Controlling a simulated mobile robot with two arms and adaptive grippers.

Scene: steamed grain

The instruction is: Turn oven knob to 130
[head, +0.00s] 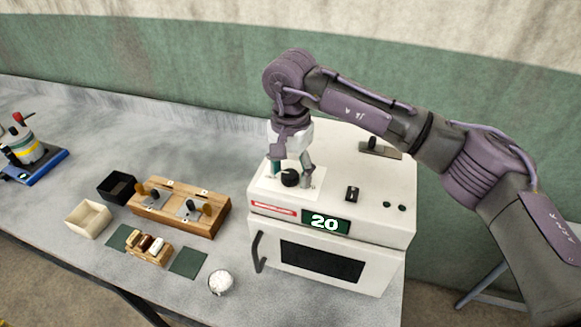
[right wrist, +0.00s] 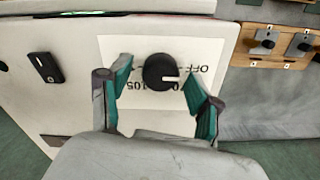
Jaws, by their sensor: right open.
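The white oven (head: 330,275) stands on the bench, its green display (head: 326,224) reading 20. The black round oven knob (head: 290,178) sits on a white label plate on the oven's top. My right gripper (head: 291,183) points down over it with its fingers on either side of the knob. In the right wrist view the knob (right wrist: 161,71) lies between the two open green-lined fingers (right wrist: 158,100), with gaps on both sides. The label (right wrist: 140,115) shows "OFF" and a partly hidden "105"; other marks are covered by the gripper. My left gripper is not in view.
A black rocker switch (head: 352,193) is right of the knob. A wooden board (head: 178,222) with small fittings is left of the oven. Two small boxes stand farther left.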

